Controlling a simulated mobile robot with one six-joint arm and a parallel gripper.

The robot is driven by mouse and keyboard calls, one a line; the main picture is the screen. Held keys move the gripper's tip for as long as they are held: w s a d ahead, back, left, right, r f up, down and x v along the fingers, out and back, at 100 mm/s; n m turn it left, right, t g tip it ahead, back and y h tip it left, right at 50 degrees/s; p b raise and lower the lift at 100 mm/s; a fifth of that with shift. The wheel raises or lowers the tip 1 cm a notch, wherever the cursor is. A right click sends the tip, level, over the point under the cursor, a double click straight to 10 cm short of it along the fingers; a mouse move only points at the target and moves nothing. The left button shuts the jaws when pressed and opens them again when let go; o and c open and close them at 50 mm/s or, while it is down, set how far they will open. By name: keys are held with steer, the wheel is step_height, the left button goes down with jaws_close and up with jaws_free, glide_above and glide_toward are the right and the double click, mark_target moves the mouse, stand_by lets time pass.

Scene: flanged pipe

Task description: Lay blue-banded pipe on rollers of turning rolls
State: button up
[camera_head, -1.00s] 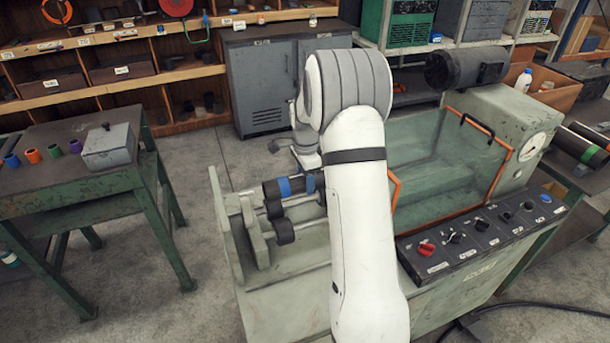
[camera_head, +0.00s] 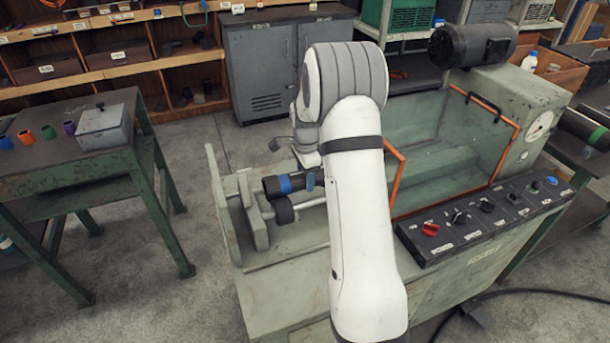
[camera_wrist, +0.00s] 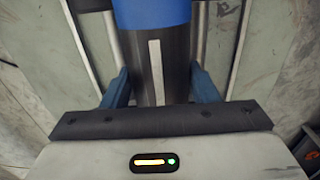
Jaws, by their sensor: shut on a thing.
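The blue-banded pipe (camera_head: 271,187) is dark, with a blue band near its left end. In the head view it lies level over the turning rolls; my arm hides its right part. A dark roller (camera_head: 284,211) shows just below and in front of the pipe. I cannot tell whether the pipe touches the rollers. My gripper (camera_wrist: 160,86) is shut on the pipe (camera_wrist: 154,60), one blue finger on each side, in the wrist view. In the head view the gripper is mostly hidden behind my arm.
The green-grey machine (camera_head: 275,300) carries the rolls, with upright end plates (camera_head: 228,205) close left of the pipe. An orange-edged clear guard (camera_head: 450,150) stands to the right, above a control panel (camera_head: 485,220). A green bench (camera_head: 70,150) stands left across open floor.

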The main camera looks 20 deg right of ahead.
steer(key=o, duration=2.1)
steer(key=shift+c, duration=0.2)
step_height(320, 180, up, 12)
steer(key=p, duration=0.7)
